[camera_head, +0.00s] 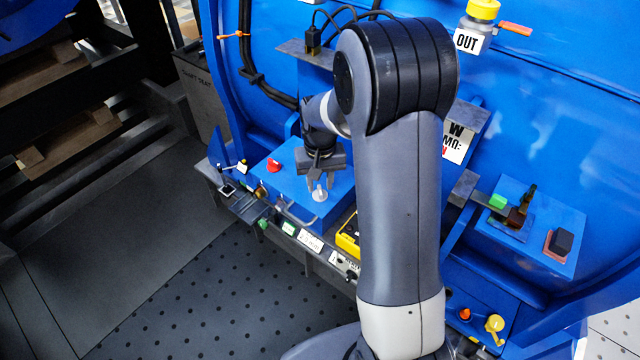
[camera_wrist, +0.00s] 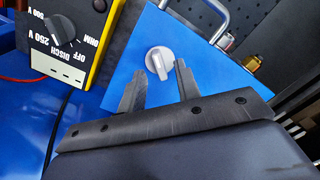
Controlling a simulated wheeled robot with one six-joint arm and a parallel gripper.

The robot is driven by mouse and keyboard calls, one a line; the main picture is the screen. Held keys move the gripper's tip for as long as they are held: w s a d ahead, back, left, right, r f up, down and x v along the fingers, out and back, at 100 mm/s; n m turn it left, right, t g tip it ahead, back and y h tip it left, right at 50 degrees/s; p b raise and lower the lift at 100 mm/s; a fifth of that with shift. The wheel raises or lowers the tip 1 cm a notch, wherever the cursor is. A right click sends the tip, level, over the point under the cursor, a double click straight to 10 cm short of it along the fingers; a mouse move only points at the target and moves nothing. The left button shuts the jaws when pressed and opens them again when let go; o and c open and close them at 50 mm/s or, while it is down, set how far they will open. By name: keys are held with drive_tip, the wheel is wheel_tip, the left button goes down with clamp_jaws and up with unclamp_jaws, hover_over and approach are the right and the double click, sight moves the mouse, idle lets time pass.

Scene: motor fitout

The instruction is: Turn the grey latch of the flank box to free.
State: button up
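The grey latch (camera_wrist: 160,62) is a round light-grey knob with a raised grip bar, on the blue top of the flank box (camera_wrist: 128,68). In the head view the latch (camera_head: 319,193) shows just below my gripper (camera_head: 318,178), on the blue flank box (camera_head: 290,205). My gripper (camera_wrist: 158,82) is open in the wrist view, its two dark fingers apart on either side of the latch's lower part. The fingers look close to the latch; I cannot tell whether they touch it. In the head view my gripper points down over the box.
A red knob (camera_head: 274,166) sits on the same box, to the left. A yellow meter with a black dial (camera_wrist: 62,30) stands beside the box, and its yellow case shows in the head view (camera_head: 349,236). A ledge with labels (camera_head: 311,241) runs along the front.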

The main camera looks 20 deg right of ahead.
drive_tip(key=shift+f, duration=0.95)
drive_tip(key=shift+c, duration=0.2)
clamp_jaws()
